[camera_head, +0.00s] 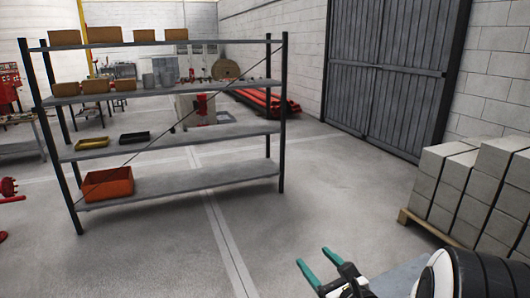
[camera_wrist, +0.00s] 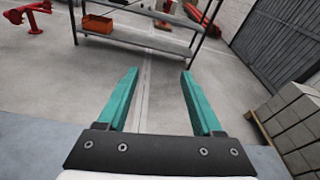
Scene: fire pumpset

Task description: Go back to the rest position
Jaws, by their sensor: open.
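My gripper (camera_head: 319,266) shows at the lower right of the head view, with teal fingers spread apart. In the wrist view my gripper (camera_wrist: 158,80) points out over the concrete floor, and nothing is between its fingers. It touches no object in either view. The metal shelf rack (camera_head: 190,182) stands well beyond it, across open floor.
An orange bin (camera_head: 108,187) sits on the rack's bottom shelf. Grey blocks (camera_head: 455,185) are stacked on a wooden pallet (camera_head: 428,231) at the right. A large dark gate (camera_head: 385,75) is behind. Red equipment (camera_wrist: 33,14) stands at the left. The floor between is clear.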

